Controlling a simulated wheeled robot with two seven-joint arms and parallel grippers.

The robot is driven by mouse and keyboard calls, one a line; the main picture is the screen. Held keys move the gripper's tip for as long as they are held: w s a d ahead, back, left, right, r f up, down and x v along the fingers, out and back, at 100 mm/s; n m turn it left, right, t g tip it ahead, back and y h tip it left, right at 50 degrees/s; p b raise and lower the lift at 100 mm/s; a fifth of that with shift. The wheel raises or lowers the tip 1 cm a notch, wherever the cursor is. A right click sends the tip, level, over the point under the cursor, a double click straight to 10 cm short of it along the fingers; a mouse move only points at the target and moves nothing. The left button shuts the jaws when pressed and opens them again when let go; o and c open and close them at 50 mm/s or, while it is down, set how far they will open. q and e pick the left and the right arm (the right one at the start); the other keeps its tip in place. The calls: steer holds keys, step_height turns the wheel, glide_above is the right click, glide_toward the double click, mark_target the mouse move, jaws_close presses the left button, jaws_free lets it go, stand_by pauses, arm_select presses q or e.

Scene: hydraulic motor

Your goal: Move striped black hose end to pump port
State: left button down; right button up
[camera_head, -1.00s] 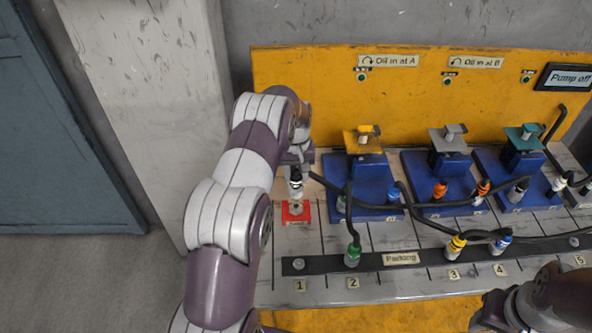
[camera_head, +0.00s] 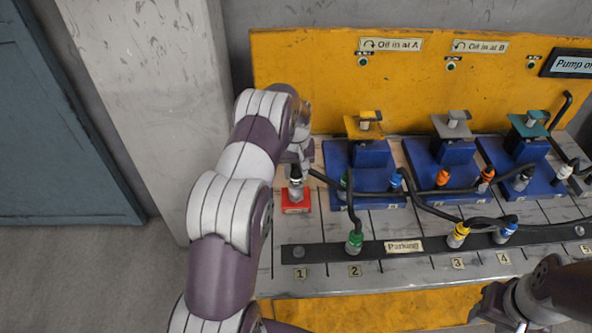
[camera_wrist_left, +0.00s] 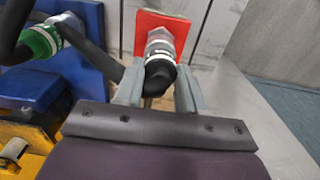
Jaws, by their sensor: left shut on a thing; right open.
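The striped black hose end (camera_head: 296,182), black with a white band, stands roughly upright at the metal fitting on a red block (camera_head: 295,208). My left gripper (camera_head: 297,163) is shut on this hose end from above. In the left wrist view the hose end (camera_wrist_left: 160,72) sits between the fingers, its metal collar against the red plate (camera_wrist_left: 148,20). It appears to touch the fitting; whether it is fully seated I cannot tell. My right gripper (camera_head: 499,309) is open and empty at the lower right.
Blue motor stands (camera_head: 362,175) with hoses line the right. A green-banded hose end (camera_head: 354,241) is parked at 2; yellow (camera_head: 458,235) and blue (camera_head: 506,230) ones at 3 and 4. Parking spot 1 (camera_head: 299,253) is free. The yellow panel (camera_head: 300,80) rises behind.

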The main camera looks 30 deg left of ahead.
arm_select(q)
steer(key=shift+f, duration=0.15)
steer(key=shift+f+b, duration=0.6)
steer(key=shift+f, duration=0.1)
steer(key=c, duration=0.6)
jaws_free()
step_height(320, 180, up, 6)
steer(key=p, duration=0.4)
steer(key=shift+r, duration=0.1)
